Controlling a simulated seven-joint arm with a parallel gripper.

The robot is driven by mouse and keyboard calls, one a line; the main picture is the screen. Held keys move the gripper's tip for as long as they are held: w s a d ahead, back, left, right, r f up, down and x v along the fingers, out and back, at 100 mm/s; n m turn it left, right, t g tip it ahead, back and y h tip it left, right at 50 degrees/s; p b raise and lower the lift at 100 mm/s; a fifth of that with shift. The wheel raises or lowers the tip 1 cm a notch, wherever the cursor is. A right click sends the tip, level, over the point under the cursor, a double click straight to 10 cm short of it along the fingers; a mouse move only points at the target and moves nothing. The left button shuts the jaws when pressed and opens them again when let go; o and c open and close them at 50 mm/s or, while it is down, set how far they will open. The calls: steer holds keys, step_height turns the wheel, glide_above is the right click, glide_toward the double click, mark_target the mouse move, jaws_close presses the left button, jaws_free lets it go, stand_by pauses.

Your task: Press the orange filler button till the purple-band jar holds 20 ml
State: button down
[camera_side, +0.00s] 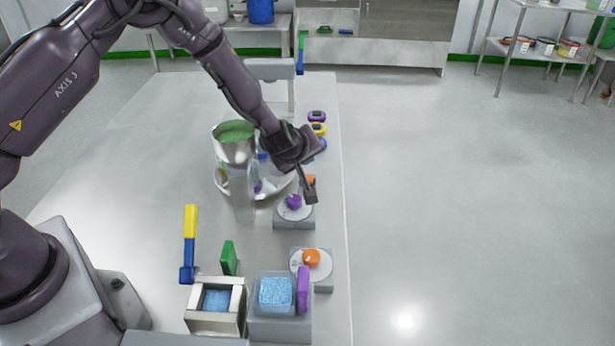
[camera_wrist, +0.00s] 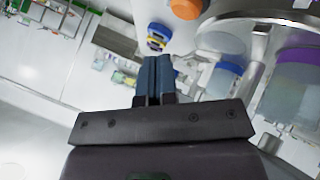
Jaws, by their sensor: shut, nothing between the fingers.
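My gripper (camera_side: 310,192) is shut and empty above the right side of the table, beside the filler; its closed fingers show in the wrist view (camera_wrist: 155,80). A small orange thing (camera_side: 310,179), which looks like the filler button, is partly hidden behind my gripper. An orange round part (camera_wrist: 187,8) shows at the top of the wrist view, apart from the fingers. The purple-band jar (camera_wrist: 300,95) stands at the right of the wrist view. In the side view only a bit of its purple band (camera_side: 257,187) seems to show. I cannot read its fill level.
The filler's metal hopper (camera_side: 233,153) holds green material. A purple knob (camera_side: 294,201) and an orange knob (camera_side: 311,257) sit on grey bases near the right edge. A yellow-blue tool (camera_side: 189,245), a green block (camera_side: 229,258) and blue-filled containers (camera_side: 275,292) are in front.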

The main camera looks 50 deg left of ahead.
steer(key=shift+f, duration=1.05)
stand_by(1.3)
steer(key=shift+f, duration=0.4)
steer(key=shift+f, duration=0.5)
stand_by(0.5)
steer(key=shift+r, duration=0.95)
steer(key=shift+r, duration=2.5)
